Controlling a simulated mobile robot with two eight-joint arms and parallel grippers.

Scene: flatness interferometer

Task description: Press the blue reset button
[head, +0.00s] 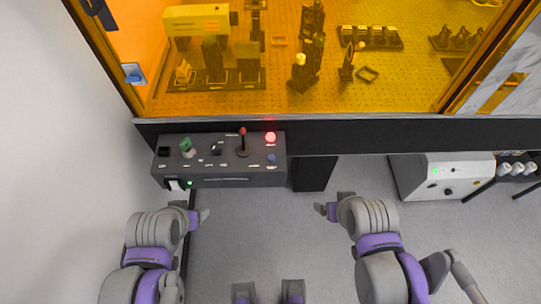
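A dark grey control box (225,182) stands in front of the amber enclosure. A small round blue button (272,158) sits at the right end of its sloped top, below a glowing red round light (270,138). My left gripper (201,216) is below the box's left part, apart from it. My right gripper (325,210) is to the lower right of the box, also apart from it. Neither gripper touches the blue button, and nothing covers it. The fingers are too small and angled to tell whether either gripper is open or shut.
A red-tipped joystick (242,140) and a green knob (186,146) stand up from the box. A blue part (133,76) is on the enclosure's left frame. A white unit (430,178) stands at right.

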